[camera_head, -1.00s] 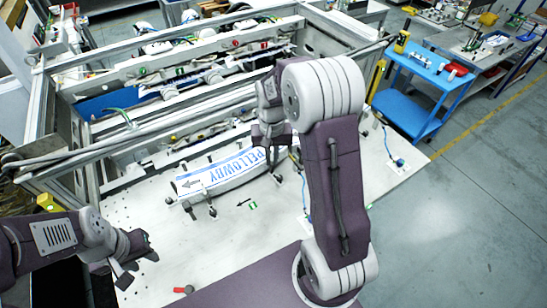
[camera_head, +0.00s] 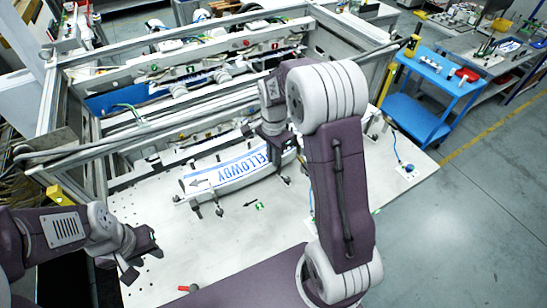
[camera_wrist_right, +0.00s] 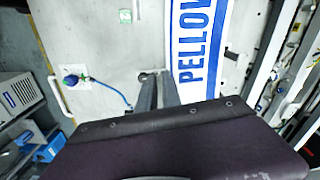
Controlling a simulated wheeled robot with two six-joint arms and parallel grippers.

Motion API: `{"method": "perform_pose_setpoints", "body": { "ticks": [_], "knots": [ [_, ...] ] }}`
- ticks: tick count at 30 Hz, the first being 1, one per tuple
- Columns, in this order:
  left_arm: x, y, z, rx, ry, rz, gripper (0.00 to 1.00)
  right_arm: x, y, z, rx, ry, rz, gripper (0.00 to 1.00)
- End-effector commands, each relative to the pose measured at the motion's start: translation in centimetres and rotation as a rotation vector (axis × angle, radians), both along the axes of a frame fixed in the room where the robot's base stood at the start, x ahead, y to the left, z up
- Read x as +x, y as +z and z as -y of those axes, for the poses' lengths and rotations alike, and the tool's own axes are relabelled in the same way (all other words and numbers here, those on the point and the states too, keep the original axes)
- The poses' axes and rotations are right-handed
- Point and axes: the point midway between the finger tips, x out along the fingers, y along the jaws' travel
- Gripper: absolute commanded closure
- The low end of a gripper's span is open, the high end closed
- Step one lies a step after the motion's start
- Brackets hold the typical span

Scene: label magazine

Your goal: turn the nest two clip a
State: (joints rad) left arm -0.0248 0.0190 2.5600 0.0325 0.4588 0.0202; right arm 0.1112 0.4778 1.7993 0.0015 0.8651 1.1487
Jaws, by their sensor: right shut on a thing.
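A curved white piece with a blue PELLOWBY label (camera_head: 228,171) lies in a nest on the pale table. The label also shows in the right wrist view (camera_wrist_right: 202,45). Small dark clips stand along the nest, including one at its front left (camera_head: 197,211). My right gripper (camera_wrist_right: 157,88) is at the label's right end, its fingers close together around a small dark clip (camera_wrist_right: 148,76) beside the label's edge. The arm hides most of this grip in the head view. My left gripper (camera_head: 142,264) is empty above the table's left front, its fingers apart.
A green marker (camera_head: 260,205) lies on the table in front of the nest. A red-handled item (camera_head: 188,288) lies near the front edge. A metal frame (camera_head: 130,140) stands behind the nest. A blue cable fitting (camera_head: 408,170) is at the right; a blue cart (camera_head: 425,95) stands beyond.

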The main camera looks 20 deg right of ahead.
Motion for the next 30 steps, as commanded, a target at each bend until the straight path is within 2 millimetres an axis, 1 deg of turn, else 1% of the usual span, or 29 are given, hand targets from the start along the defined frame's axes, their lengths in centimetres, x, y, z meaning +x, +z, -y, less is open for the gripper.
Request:
{"method": "perform_pose_setpoints", "body": {
  "ticks": [1, 10, 26, 27, 28, 29, 30],
  "knots": [
    [0.00, -0.08, 0.00, 0.000, 0.000, 0.000, 0.64, -0.18, -0.28, 0.13, -0.003, -0.021, -0.009, 1.00],
    [0.00, -0.07, 0.00, 0.000, 0.000, 0.000, 0.64, 0.02, -0.26, 0.13, -0.004, -0.115, -0.007, 1.00],
    [0.00, -0.06, 0.00, 0.000, 0.000, 0.000, 0.64, 0.08, -0.23, 0.15, -0.004, -0.132, -0.006, 1.00],
    [0.00, -0.06, 0.00, 0.000, 0.000, 0.000, 0.64, 0.09, -0.22, 0.15, -0.004, -0.132, -0.006, 0.80],
    [0.00, -0.06, 0.00, 0.000, 0.000, 0.000, 0.64, 0.11, -0.21, 0.13, -0.004, -0.132, -0.005, 0.72],
    [0.00, -0.06, 0.00, 0.000, 0.000, 0.000, 0.64, 0.12, -0.19, 0.12, -0.004, -0.132, -0.005, 0.69],
    [0.00, -0.05, 0.00, 0.000, 0.000, 0.000, 0.64, 0.14, -0.17, 0.10, -0.003, -0.132, -0.004, 0.69]
  ]
}}
